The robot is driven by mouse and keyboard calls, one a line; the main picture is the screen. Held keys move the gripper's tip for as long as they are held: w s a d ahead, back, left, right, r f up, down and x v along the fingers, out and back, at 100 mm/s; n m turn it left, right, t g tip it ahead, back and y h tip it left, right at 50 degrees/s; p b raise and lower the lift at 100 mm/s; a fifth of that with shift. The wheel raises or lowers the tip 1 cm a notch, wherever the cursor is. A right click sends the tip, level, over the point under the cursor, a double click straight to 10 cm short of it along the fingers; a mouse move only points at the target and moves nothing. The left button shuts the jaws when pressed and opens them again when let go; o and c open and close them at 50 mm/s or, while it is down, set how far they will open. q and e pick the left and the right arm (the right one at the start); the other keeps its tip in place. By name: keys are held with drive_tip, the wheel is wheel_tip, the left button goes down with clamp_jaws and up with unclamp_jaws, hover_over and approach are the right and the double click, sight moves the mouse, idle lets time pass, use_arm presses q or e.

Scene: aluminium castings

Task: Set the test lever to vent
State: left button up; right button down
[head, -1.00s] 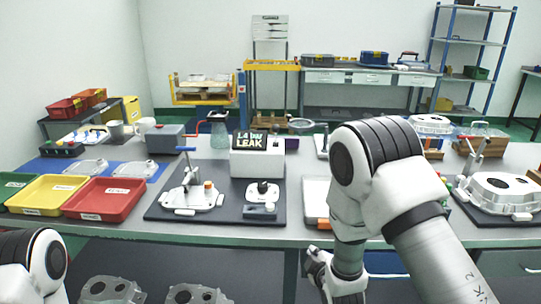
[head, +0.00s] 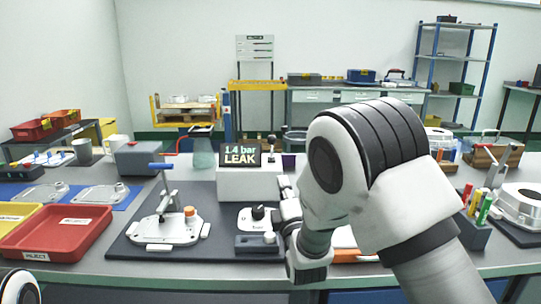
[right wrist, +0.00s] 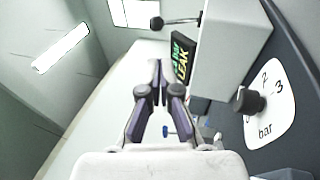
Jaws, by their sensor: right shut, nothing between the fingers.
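The test box (head: 248,184) is pale grey and stands on the bench, its screen (head: 240,155) reading "1.4 bar LEAK". The test lever (head: 271,148), a thin stem with a black ball, stands upright at the box's right end. In the right wrist view the lever's ball (right wrist: 157,23) shows beyond the fingers. My right gripper (head: 285,182) is shut and empty, just in front of the box's right end. Its fingertips (right wrist: 157,64) are apart from the lever. No vent marking is readable. My left gripper is out of view.
A pressure dial with a black knob (right wrist: 249,101) is close beside my right gripper. A white casting on a fixture with a blue-handled clamp (head: 167,187) stands left of it. A red reject tray (head: 57,233) is further left. Pens in a holder (head: 478,205) stand right.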

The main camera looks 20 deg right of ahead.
sight(272, 142)
drive_tip(key=x, duration=0.4)
drive_tip(key=p+x, duration=0.1)
drive_tip(key=x, duration=0.8)
drive_tip(key=shift+w+r+p, duration=0.15)
drive_tip(key=shift+r+p, duration=0.2)
drive_tip(key=shift+r, duration=0.1)
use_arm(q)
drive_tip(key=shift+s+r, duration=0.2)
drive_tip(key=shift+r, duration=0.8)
